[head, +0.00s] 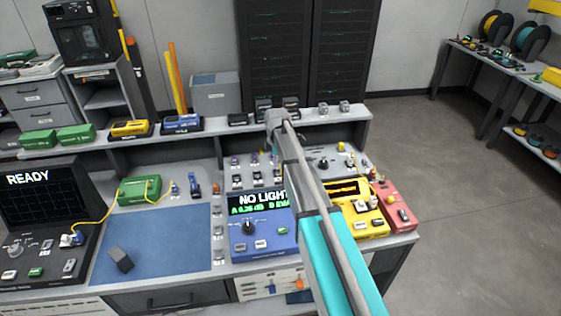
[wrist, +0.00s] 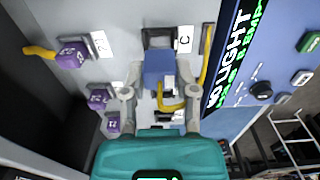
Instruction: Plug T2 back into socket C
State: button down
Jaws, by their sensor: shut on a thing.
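My gripper (wrist: 159,88) is shut on a blue plug (wrist: 158,66) in the wrist view, one finger on each side of it. A yellow cable (wrist: 172,106) loops below the plug. I cannot read the plug's label. The plug is just below a dark socket (wrist: 157,38) beside the label C (wrist: 185,39); I cannot tell whether it touches or enters it. Purple plugs sit to the left, one (wrist: 72,55) with a yellow cable; their lettering is hard to read. In the head view my arm hides the gripper's fingers.
The blue meter (head: 262,232) reads NO LIGHT; its edge is close right of the gripper in the wrist view. A yellow device (head: 357,217) and a red one (head: 394,207) stand to its right. A blue mat (head: 170,240) holding a dark block (head: 120,259) lies left.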

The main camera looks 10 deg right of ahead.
jog(key=shift+f+b, duration=0.35)
jog(key=shift+f, duration=0.15)
jog(key=shift+f+b, duration=0.55)
jog(key=shift+f, duration=0.05)
dwell(1.1)
jog(key=shift+c, duration=1.5)
grip_release()
jog(key=shift+r, duration=0.1)
